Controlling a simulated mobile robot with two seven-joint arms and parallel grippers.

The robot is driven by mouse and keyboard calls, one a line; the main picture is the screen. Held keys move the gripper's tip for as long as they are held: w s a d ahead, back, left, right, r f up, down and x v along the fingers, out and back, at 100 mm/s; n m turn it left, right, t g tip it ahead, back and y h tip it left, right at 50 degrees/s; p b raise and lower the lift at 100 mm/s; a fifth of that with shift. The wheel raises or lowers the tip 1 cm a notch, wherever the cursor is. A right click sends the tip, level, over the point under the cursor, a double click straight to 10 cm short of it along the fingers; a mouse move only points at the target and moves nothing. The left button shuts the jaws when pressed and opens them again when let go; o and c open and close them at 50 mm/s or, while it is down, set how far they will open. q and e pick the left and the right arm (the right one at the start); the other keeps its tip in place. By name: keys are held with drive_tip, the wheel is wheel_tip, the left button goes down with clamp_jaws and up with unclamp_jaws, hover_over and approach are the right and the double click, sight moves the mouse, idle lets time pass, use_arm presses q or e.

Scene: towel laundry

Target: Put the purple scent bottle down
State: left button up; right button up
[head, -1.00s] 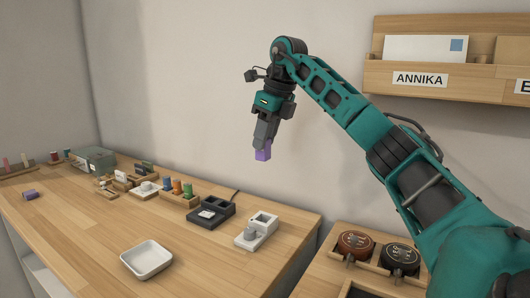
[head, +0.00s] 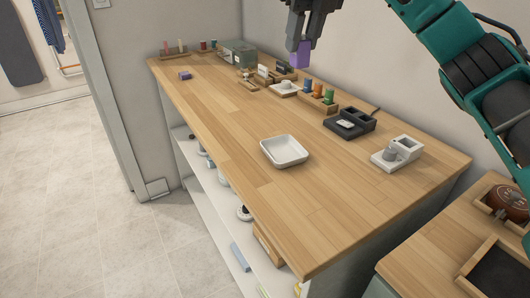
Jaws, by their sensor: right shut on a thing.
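The purple scent bottle (head: 300,55) is held in the fingers of my right gripper (head: 301,42) at the top of the head view. The gripper is shut on it, points downward and covers the bottle's upper part. In the picture the bottle overlaps the far back part of the wooden table (head: 230,120), near the wall; it appears to hang above the surface. My left gripper is not in view.
A white dish (head: 284,151) stands mid-table. Along the back are a grey-green box (head: 238,53), a rack with coloured bottles (head: 318,93), a black tray (head: 349,125) and a white device (head: 397,152). A small purple block (head: 185,76) lies far left. The front tabletop is clear.

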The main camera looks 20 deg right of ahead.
drive_tip(key=a, duration=0.2)
drive_tip(key=b, duration=0.3)
hover_over(285, 155)
wheel_tip(285, 155, down, 20)
drive_tip(key=shift+r, duration=0.1)
drive_tip(key=shift+f, duration=0.2)
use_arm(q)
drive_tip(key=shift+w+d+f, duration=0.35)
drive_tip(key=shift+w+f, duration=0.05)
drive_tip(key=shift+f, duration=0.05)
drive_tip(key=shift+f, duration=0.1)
use_arm(e)
drive_tip(key=shift+f, duration=0.2)
drive_tip(key=o, duration=1)
drive_tip(key=shift+r, duration=0.1)
drive_tip(key=shift+o, duration=0.2)
